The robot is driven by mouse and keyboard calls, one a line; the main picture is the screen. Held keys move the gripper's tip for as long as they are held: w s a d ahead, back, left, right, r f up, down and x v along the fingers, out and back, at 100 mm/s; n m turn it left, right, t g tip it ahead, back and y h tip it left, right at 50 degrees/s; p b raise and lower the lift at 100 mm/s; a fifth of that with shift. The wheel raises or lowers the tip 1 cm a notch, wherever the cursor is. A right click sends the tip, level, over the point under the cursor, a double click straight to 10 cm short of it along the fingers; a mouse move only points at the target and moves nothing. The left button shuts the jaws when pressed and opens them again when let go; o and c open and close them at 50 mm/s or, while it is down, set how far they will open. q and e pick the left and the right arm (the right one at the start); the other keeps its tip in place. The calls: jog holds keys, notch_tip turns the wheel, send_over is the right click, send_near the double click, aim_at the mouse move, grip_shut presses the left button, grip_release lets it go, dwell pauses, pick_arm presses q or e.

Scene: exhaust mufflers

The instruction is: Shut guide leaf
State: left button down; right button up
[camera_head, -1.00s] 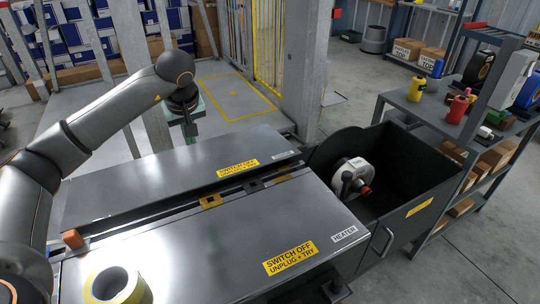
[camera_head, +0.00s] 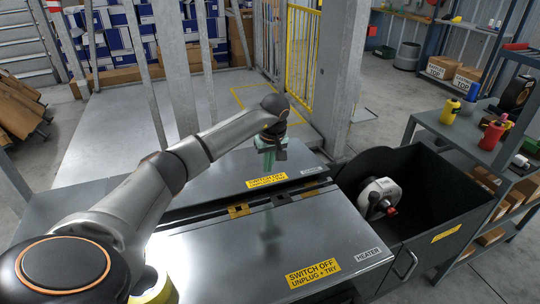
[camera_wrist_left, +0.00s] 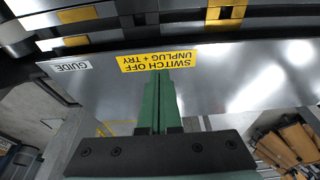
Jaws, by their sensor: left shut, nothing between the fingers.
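The guide leaf (camera_head: 215,180) is the far grey metal panel. It bears a yellow SWITCH OFF label and lies about flat, with a dark slot along its near edge. In the left wrist view the leaf (camera_wrist_left: 255,75) carries a white GUIDE label (camera_wrist_left: 70,66). My left gripper (camera_head: 268,166) has green fingers, shut and empty, over the right half of the leaf near its yellow label. In the wrist view its fingertips (camera_wrist_left: 160,76) overlap that label; I cannot tell whether they touch. My right gripper is not in view.
The near panel, labelled HEATER (camera_head: 240,255), lies flat in front of the slot. A black bin (camera_head: 440,215) holding a grey machine part (camera_head: 378,194) adjoins on the right. A grey post (camera_head: 345,75) stands behind. A yellow tape roll (camera_head: 158,290) is partly hidden by my arm.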

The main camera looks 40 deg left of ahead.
aim_at(268, 185)
pick_arm(q)
jog(key=shift+s+d+f, duration=0.1)
jog(key=shift+f, duration=1.05)
jog(key=shift+d+f, duration=0.1)
jog(key=shift+f, duration=1)
jog(key=shift+d+f+b, duration=0.15)
jog(key=shift+f+b, duration=0.2)
jog(key=shift+f, duration=0.5)
